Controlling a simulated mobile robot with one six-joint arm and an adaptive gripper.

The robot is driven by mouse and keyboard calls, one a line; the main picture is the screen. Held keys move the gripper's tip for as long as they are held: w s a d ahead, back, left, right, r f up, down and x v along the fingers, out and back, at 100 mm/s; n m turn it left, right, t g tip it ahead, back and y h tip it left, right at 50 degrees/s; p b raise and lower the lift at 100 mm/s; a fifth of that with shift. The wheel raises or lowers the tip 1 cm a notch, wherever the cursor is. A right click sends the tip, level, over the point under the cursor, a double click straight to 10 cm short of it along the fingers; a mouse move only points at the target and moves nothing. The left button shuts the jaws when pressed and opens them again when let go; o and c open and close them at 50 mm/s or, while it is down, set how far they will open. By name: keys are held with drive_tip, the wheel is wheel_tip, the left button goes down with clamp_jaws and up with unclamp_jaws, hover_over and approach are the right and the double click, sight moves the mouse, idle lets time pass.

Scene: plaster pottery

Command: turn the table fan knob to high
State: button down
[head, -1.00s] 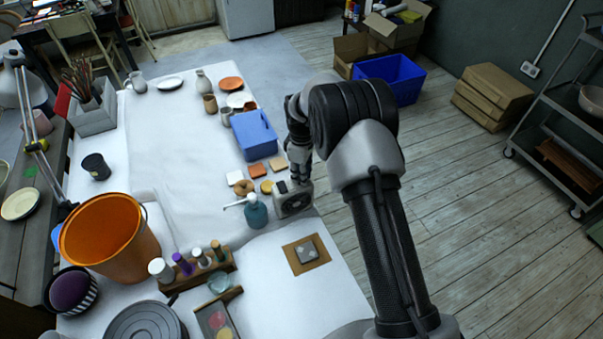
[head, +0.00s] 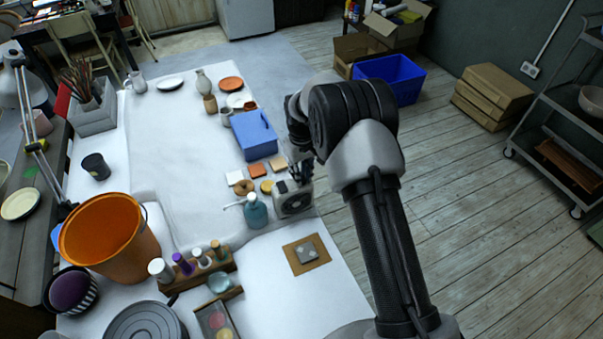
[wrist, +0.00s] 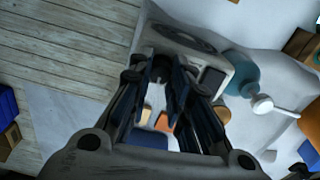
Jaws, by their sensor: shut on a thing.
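The table fan (head: 294,203), a small pale grey box with a dark round grille, stands at the right edge of the white table. It also shows at the top of the wrist view (wrist: 222,55). My gripper (head: 302,174) is at the fan's far upper side in the head view. In the wrist view my gripper (wrist: 160,78) has its fingers close together around a small dark round piece at the fan's edge, apparently the knob (wrist: 161,64). The fingers hide much of the knob, and I cannot read its setting.
A teal pump bottle (head: 255,212) stands just left of the fan. Small coloured tiles and a blue box (head: 254,135) lie beyond it. A framed grey tile (head: 306,254) lies nearer. The floor right of the table is open.

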drive_tip(key=m, duration=0.4)
drive_tip(key=shift+m, duration=2.6)
drive_tip(key=c, duration=1.4)
unclamp_jaws()
drive_tip(key=shift+c, duration=0.2)
wheel_tip(320, 180, up, 12)
